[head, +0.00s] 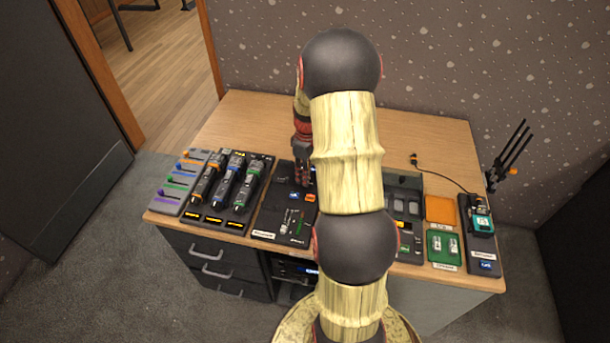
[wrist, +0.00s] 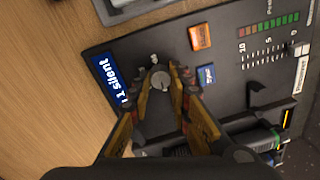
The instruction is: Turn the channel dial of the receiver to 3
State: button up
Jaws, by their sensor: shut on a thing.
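The receiver is a black panel (head: 270,222) left of centre on the desk, partly hidden by my arm in the head view. In the wrist view its panel (wrist: 215,85) carries a small round grey dial (wrist: 158,79) with marks around it. A blue display (wrist: 110,80) beside the dial reads "1 silent", with part of its text hidden by my finger. My gripper (wrist: 162,82) has its two fingertips closed on opposite sides of the dial. In the head view my gripper (head: 303,178) is low over the panel's far part.
An orange button (wrist: 201,37) and a blue button (wrist: 206,74) sit close to the dial. The desk's back (head: 255,115) is clear.

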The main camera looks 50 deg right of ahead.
grip_shut()
jog(key=shift+m+p, duration=0.3)
jog(key=shift+p, duration=0.05)
jog(key=m+p, duration=0.3)
jog(key=shift+r+m, duration=0.2)
jog(key=shift+m, duration=0.1)
jog(key=m+p, duration=0.2)
jog(key=m, duration=0.1)
jog(key=shift+m, duration=0.3)
jog(key=m+p, duration=0.2)
jog(key=m, duration=0.1)
jog(key=shift+s+m+t+p, duration=0.1)
jog(key=shift+m+t+p, duration=0.2)
jog(key=shift+p, duration=0.05)
jog(key=m+p, duration=0.3)
jog(key=m, duration=0.3)
jog(key=shift+a, duration=0.1)
jog(key=m+p, duration=0.3)
jog(key=m, duration=0.3)
jog(key=shift+f+h, duration=0.15)
jog(key=shift+h, duration=0.25)
jog(key=shift+m, duration=0.3)
